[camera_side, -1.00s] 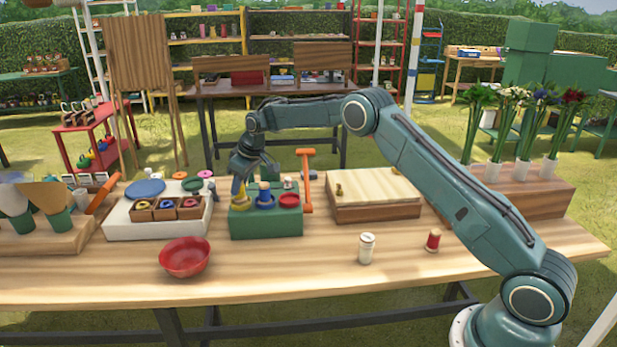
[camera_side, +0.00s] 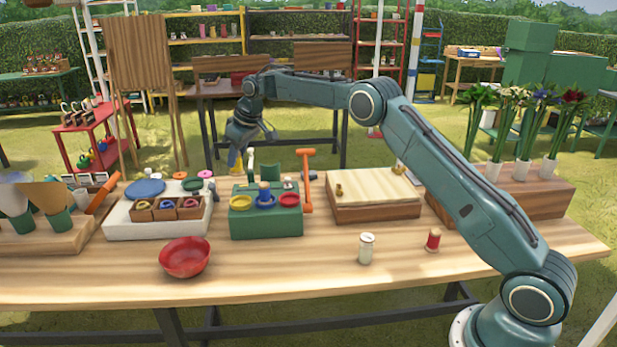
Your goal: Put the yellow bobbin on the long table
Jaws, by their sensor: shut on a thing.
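My gripper (camera_side: 238,148) is shut on the yellow bobbin (camera_side: 236,160) and holds it in the air above the back left of the green block. The bobbin is small and partly hidden by the fingers. The green block (camera_side: 266,224) has a yellow dish (camera_side: 240,203), a blue dish with a blue bobbin (camera_side: 265,193) upright in it, and a red dish (camera_side: 290,199). The yellow dish looks empty. The long table (camera_side: 320,275) is the pale wooden top that bears all this.
A white bobbin (camera_side: 366,248) and a red bobbin (camera_side: 433,240) stand upright at front right. A red bowl (camera_side: 185,257) is at front left. An orange mallet (camera_side: 305,180) stands beside the green block. Bare wood lies between the bowl and the white bobbin.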

